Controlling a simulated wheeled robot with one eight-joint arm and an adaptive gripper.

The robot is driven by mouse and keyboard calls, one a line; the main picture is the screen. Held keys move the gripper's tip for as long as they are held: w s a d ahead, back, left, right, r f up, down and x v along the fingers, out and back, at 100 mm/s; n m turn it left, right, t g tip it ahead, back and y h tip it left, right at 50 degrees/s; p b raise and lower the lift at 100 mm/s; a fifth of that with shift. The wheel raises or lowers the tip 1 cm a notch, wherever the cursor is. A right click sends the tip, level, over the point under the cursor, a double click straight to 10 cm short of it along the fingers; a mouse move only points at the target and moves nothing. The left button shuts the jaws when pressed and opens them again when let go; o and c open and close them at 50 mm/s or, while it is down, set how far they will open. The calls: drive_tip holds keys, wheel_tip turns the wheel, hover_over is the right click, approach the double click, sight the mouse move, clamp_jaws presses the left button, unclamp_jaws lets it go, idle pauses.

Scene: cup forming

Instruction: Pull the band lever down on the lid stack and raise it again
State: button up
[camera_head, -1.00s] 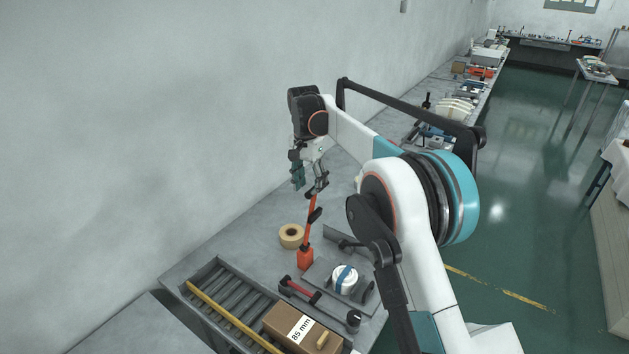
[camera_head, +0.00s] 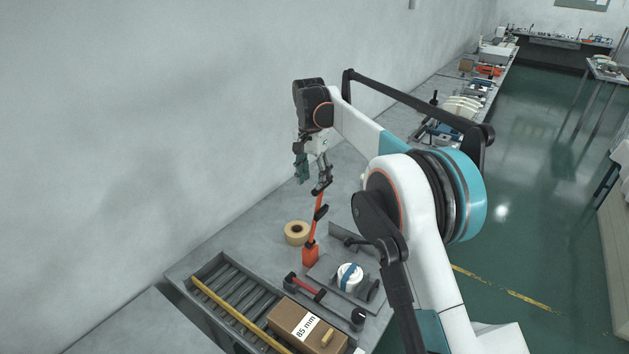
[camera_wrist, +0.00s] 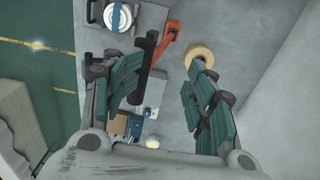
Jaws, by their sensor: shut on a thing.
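The band lever (camera_head: 315,228) is an orange arm with a black grip, rising from an orange base block on the bench and leaning slightly right in the head view. It also shows in the wrist view (camera_wrist: 172,42), with its black grip beside the left finger. My gripper (camera_head: 322,186) is at the top end of the lever and shut on it; the exact contact is hard to see. In the wrist view my gripper (camera_wrist: 162,68) shows its green-padded fingers spaced apart. The white lid stack with a blue band (camera_head: 348,277) sits right of the lever base.
A tape roll (camera_head: 297,232) lies left of the lever. A red bar with black ends (camera_head: 304,288) lies in front. A roller tray with a yellow rail (camera_head: 225,305) and a cardboard box marked 85 mm (camera_head: 290,318) are at the near edge. The wall (camera_head: 150,130) is close on the left.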

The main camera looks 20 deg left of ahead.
wheel_tip(320, 180, up, 11)
idle(0.4)
drive_tip(key=shift+a, duration=0.1)
